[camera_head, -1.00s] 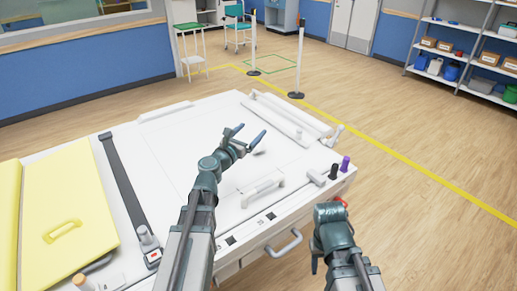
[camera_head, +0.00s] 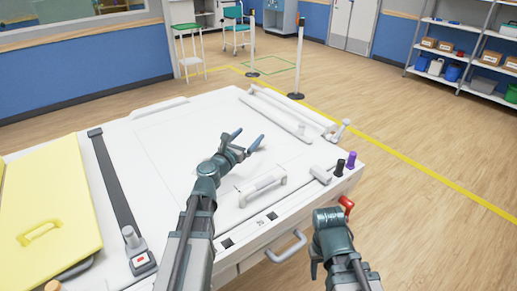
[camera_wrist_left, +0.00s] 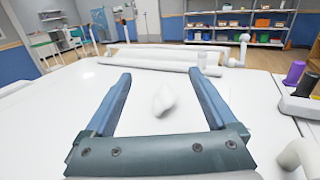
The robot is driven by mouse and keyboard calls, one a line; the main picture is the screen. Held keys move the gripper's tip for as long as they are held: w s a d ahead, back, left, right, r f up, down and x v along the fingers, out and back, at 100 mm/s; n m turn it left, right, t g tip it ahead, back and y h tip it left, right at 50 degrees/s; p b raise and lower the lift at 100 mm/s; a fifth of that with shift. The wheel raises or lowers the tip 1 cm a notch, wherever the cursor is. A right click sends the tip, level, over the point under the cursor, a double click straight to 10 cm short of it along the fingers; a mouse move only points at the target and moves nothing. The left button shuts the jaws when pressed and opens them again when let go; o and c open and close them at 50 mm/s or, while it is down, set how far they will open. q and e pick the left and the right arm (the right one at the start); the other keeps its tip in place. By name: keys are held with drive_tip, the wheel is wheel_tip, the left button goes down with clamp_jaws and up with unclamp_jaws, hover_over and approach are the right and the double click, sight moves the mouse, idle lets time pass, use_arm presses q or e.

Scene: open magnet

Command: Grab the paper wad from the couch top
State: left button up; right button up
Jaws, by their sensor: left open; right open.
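The paper wad (camera_wrist_left: 163,98) is a small white crumpled lump on the white couch top (camera_wrist_left: 50,120). In the left wrist view it lies between and ahead of the two blue fingers of my left gripper (camera_wrist_left: 163,88), apart from both. In the head view my left gripper (camera_head: 248,137) reaches out low over the couch top (camera_head: 165,150), fingers spread and empty; I cannot make out the wad there. My right gripper (camera_head: 328,240) is beside the couch's near right edge, partly hidden by its own wrist, with nothing seen in it.
A white handle (camera_head: 262,185), black and purple knobs (camera_head: 345,163) and a red lever (camera_head: 346,204) stand near the couch's right end. White rails (camera_head: 290,110) run along the far side. A black strap (camera_head: 118,190) and yellow pad (camera_head: 45,200) lie to the left.

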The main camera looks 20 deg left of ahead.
sight(249, 160)
use_arm(q)
wheel_tip(249, 160, down, 7)
drive_tip(key=b, duration=0.5)
drive_tip(key=shift+b, duration=0.35)
drive_tip(key=shift+w+d+r+p, duration=0.1)
drive_tip(key=shift+w+r+p, duration=0.2)
drive_tip(key=shift+w, duration=0.25)
drive_tip(key=shift+w+d+r+p, duration=0.1)
drive_tip(key=shift+w+r+p, duration=0.15)
drive_tip(key=shift+w, duration=0.25)
drive_tip(key=shift+x, duration=2.8)
drive_tip(key=shift+s, duration=0.1)
drive_tip(key=c, duration=1.4)
